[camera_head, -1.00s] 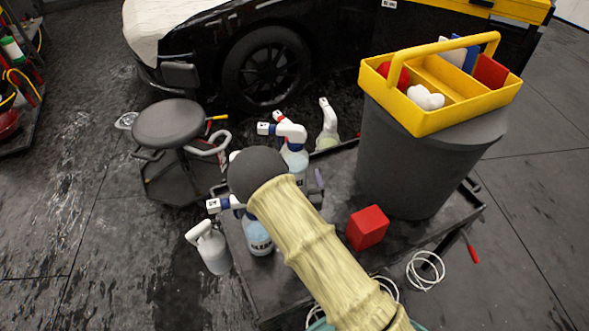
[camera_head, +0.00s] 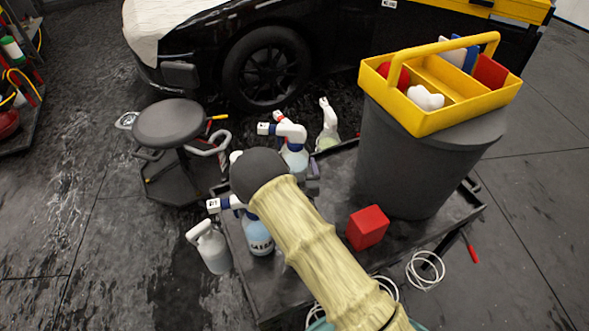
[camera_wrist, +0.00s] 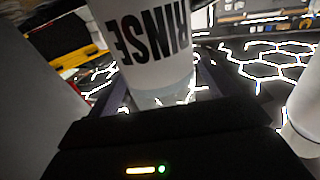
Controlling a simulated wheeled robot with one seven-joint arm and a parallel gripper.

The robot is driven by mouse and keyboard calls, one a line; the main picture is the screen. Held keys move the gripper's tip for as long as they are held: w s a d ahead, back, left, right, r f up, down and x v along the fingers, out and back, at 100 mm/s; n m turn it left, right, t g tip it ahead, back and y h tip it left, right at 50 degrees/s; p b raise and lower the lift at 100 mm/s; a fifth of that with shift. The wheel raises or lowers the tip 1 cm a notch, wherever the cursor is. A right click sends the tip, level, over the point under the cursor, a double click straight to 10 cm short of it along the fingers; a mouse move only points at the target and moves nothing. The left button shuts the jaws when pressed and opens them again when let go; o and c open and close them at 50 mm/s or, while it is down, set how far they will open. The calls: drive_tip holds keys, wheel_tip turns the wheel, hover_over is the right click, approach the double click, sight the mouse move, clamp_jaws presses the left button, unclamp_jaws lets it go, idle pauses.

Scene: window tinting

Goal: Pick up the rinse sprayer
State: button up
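In the wrist view a white bottle with black RINSE lettering (camera_wrist: 155,45), the rinse sprayer, stands between the two dark fingers of my gripper (camera_wrist: 165,97). The fingers lie close along both sides of it; whether they press on it is not clear. In the head view a white-headed sprayer with blue liquid (camera_head: 294,157), likely the same one, stands upright beyond my arm. Part of my gripper (camera_head: 313,178) shows at its right side; the rest is hidden behind the arm.
A blue sprayer with a partly hidden label (camera_head: 257,235), a grey-white sprayer (camera_head: 213,250) and a green-liquid sprayer (camera_head: 328,125) stand close by. A red block (camera_head: 367,228) and a dark bin (camera_head: 405,165) bearing a yellow caddy (camera_head: 430,122) are right. A stool (camera_head: 170,125) is left.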

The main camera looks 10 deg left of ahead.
sight(297, 144)
drive_tip(key=c, duration=1.1)
drive_tip(key=shift+r, duration=0.1)
wheel_tip(297, 144, up, 10)
drive_tip(key=shift+p, duration=0.4)
